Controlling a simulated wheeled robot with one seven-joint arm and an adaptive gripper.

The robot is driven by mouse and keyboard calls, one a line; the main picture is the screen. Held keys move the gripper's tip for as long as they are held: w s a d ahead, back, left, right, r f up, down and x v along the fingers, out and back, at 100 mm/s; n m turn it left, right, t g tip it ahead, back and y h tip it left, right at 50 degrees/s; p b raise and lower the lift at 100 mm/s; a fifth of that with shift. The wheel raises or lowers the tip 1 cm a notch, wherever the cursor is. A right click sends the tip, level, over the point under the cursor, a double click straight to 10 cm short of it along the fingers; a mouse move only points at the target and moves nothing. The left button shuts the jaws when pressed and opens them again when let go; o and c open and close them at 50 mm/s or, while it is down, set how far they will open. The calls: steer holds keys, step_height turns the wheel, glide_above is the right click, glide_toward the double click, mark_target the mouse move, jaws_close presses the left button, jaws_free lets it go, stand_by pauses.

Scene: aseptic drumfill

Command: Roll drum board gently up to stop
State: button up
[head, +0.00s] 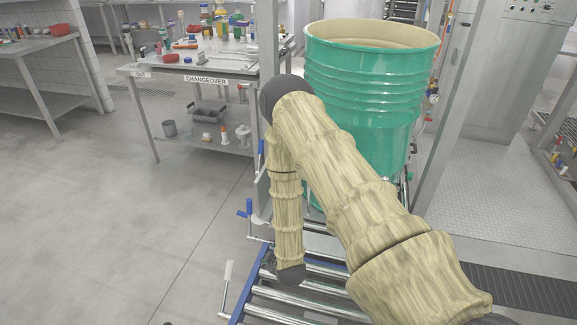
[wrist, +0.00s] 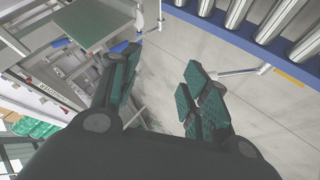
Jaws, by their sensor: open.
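A large teal-green drum (head: 365,95) with an open top and pale inside stands upright at the conveyor in the head view. My arm crosses in front of its lower part, and I cannot make out the board under it. The roller conveyor (head: 290,295) with a blue side rail runs from the drum toward me. Its rollers and blue rail also show at the top right of the wrist view (wrist: 235,32). My gripper (wrist: 160,65) is open and empty, its dark-green padded fingers apart above the floor beside the rail.
A pale lever (head: 228,275) sticks out from the rail, and a blue-handled clamp (head: 246,208) sits beyond it. A steel post (head: 267,50) stands left of the drum. The changeover table (head: 220,62) holds bottles and tools. The floor at left is clear.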

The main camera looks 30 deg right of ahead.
steer(key=shift+w+d+r+n+t+h+b, duration=1.3)
steer(key=shift+w+d+r+b, duration=0.55)
steer(key=shift+w+d, duration=3)
steer(key=shift+w+d+r+n+t+h+b, duration=1.1)
steer(key=shift+w+d+r+t+b, duration=0.55)
steer(key=shift+w+d, duration=3.2)
steer(key=shift+w+d+r+n+t+h+b, duration=1.15)
steer(key=shift+w+d+r+b, duration=0.9)
steer(key=shift+w+d, duration=2.75)
steer(key=shift+w+a, duration=0.85)
steer(key=shift+w, duration=0.05)
jaws_close()
